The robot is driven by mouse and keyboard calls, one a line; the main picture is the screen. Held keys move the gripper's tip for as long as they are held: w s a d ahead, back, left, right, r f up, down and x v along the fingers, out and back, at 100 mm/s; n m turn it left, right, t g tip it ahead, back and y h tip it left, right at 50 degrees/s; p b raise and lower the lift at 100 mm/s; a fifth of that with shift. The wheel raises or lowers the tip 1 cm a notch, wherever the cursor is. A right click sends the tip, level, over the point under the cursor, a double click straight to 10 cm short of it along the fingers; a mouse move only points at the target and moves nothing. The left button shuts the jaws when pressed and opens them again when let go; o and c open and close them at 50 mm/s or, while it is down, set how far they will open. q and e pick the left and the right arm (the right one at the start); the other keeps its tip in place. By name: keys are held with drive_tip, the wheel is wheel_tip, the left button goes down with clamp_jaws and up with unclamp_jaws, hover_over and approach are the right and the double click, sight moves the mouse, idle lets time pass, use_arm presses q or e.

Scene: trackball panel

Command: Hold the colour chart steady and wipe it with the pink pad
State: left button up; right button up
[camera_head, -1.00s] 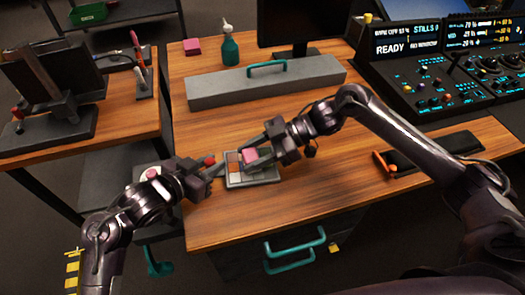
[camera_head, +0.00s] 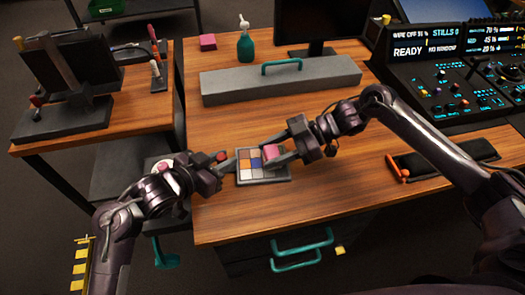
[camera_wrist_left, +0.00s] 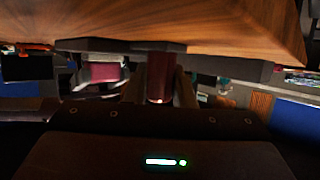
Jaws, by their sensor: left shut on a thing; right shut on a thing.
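The colour chart (camera_head: 246,176), a dark-framed board with patches of several colours, lies flat near the desk's front left edge. My left gripper (camera_head: 229,165) is shut at its left end. A red knob (camera_head: 222,156) shows there, and the left wrist view shows a dark red post (camera_wrist_left: 160,84) between the fingers, by the chart's dark edge (camera_wrist_left: 85,45). My right gripper (camera_head: 276,158) is shut on the pink pad (camera_head: 271,151), over the chart's upper right part. The pad (camera_wrist_left: 103,73) also shows in the left wrist view. Whether it touches the chart is unclear.
A long grey box (camera_head: 290,82) with a teal handle lies behind the chart. A green bottle (camera_head: 245,46), a pink block (camera_head: 208,42) and a monitor (camera_head: 318,22) stand farther back. A control console (camera_head: 450,90) is at right.

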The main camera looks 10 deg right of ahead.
drive_tip(key=shift+d+f, duration=0.1)
drive_tip(key=shift+d, duration=0.8)
drive_tip(key=shift+s+d+r, duration=0.1)
drive_tip(key=shift+r, duration=0.1)
wheel_tip(320, 180, up, 8)
use_arm(q)
drive_tip(key=o, duration=0.9)
